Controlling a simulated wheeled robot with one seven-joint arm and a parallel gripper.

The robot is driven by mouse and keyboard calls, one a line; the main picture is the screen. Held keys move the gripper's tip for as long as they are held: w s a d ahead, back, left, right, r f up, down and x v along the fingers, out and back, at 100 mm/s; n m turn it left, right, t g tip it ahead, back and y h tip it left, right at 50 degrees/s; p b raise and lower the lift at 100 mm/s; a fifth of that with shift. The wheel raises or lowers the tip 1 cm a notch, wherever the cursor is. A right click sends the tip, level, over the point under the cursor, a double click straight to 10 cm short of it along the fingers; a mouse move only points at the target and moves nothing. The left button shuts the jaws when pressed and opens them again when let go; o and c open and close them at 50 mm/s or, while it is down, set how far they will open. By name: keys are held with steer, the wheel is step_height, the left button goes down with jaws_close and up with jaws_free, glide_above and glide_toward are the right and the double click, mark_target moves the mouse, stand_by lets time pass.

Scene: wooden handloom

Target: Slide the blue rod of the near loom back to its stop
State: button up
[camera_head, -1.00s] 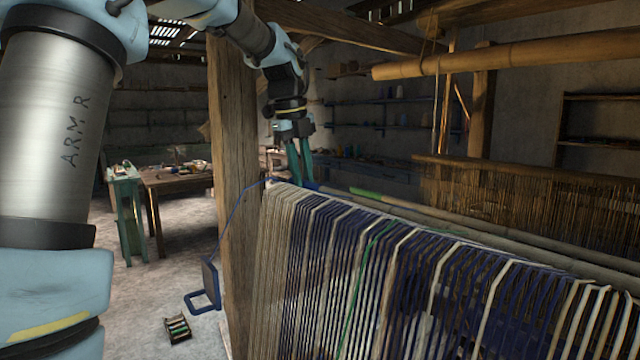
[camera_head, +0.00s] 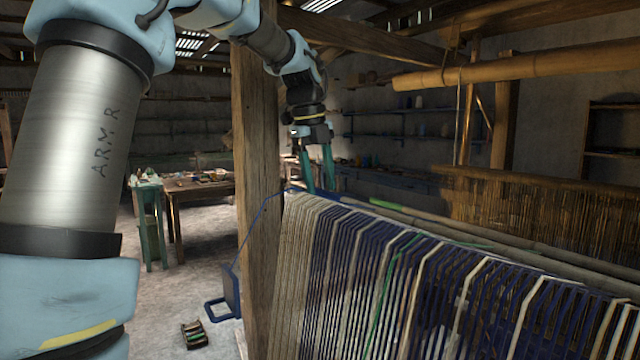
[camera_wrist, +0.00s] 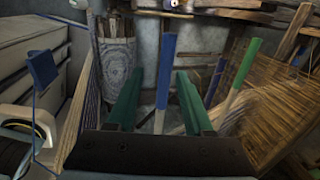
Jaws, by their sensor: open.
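My gripper (camera_head: 320,188) hangs at the near left corner of the near loom, its two teal fingers open and pointing down. In the wrist view my gripper (camera_wrist: 158,76) has one finger on each side of the blue rod (camera_wrist: 166,60). How deep the rod lies between the fingers is unclear. In the head view the rod is mostly hidden behind the gripper and warp. The near loom's warp (camera_head: 400,270) fills the lower right.
A green-ended rod (camera_wrist: 243,65) runs to the right of the blue one; it also shows in the head view (camera_head: 388,206). A wooden post (camera_head: 258,200) stands left of my gripper. A blue bracket (camera_head: 226,298) hangs low beside it. A table (camera_head: 200,188) stands behind left.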

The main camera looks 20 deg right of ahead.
step_height(320, 180, up, 10)
steer(key=a+b, duration=0.1)
steer(key=a, duration=0.1)
steer(key=shift+s, duration=0.3)
